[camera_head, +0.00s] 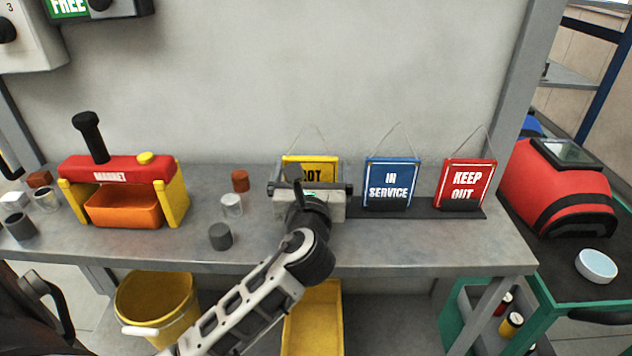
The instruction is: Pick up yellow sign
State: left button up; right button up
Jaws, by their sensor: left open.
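The yellow sign (314,165) stands at the back of the grey bench, at the left end of a row of signs. Black lettering ending in "OT" shows on it, and a thin hanging cord rises above it. My left gripper (309,185) is directly in front of the sign and hides its lower part. The gripper is open; its fingertips are hard to make out, and I cannot tell whether it touches the sign. My right gripper is not in view.
A blue "IN SERVICE" sign (391,184) and a red "KEEP OUT" sign (466,185) stand to the right on a black rack (427,212).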

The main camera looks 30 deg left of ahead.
pick_arm(q)
jog(key=shift+s, duration=0.1)
jog(key=shift+c, duration=0.7)
jog(key=c, duration=0.8)
jog(key=shift+r, duration=0.1)
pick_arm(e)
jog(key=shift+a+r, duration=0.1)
